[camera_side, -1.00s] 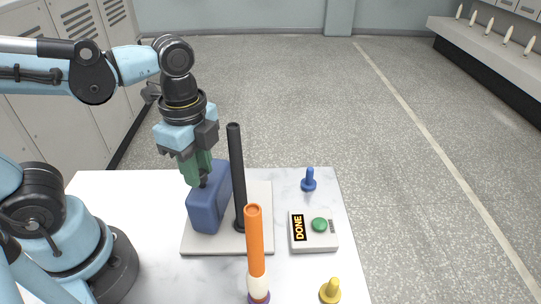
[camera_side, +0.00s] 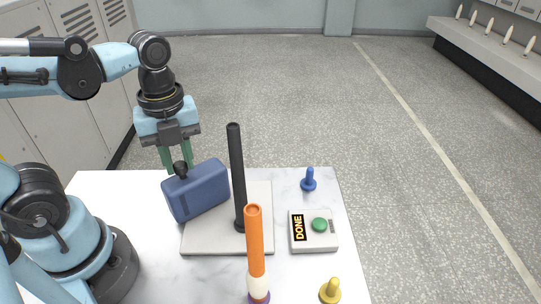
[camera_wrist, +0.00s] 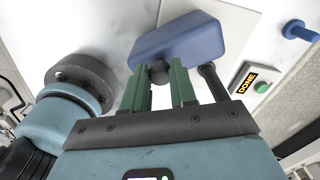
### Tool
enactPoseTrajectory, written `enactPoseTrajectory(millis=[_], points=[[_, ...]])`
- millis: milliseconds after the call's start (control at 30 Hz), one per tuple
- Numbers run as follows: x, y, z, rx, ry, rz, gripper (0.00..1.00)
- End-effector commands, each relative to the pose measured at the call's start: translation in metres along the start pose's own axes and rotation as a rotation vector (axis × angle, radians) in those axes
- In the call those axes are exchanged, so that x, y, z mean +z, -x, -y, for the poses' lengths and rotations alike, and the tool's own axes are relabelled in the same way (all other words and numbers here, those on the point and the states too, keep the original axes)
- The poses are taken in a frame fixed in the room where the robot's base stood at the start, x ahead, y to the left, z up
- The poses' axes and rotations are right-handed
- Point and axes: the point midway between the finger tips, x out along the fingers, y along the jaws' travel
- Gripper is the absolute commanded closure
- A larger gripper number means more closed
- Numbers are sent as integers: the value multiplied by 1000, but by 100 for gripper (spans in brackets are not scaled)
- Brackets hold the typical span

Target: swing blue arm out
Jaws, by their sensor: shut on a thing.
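The blue arm (camera_side: 198,192) is a thick blue block beside a tall black post (camera_side: 236,180) on a pale square base plate (camera_side: 215,245). A black knob (camera_side: 180,168) stands on its outer end. The block points left from the post, its outer end reaching past the plate's left edge. My gripper (camera_side: 177,165) has its green fingers shut on the knob. In the wrist view the blue arm (camera_wrist: 180,38) lies across the fingertips, with the round knob (camera_wrist: 158,73) between the green fingers. The joint between block and post is not clear to see.
An orange tube (camera_side: 254,240) on a white and purple foot stands at the front. To the right are a blue peg (camera_side: 309,181), a box with a green button (camera_side: 320,225) marked DONE, and a yellow peg (camera_side: 330,291). The white tabletop (camera_side: 120,205) left of the plate is clear.

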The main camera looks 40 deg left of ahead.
Motion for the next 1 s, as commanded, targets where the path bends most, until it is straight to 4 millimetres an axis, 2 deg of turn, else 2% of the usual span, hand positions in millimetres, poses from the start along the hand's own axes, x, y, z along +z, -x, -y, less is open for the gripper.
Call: enactPoseTrajectory(millis=[567,600,733,767,1000], points=[[3,0,-1,3,-35,3,100],[3,0,-1,3,-35,4,70],[3,0,-1,2,-34,3,51],[3,0,-1,2,-34,2,48],[2,0,-1,1,-34,1,48]])
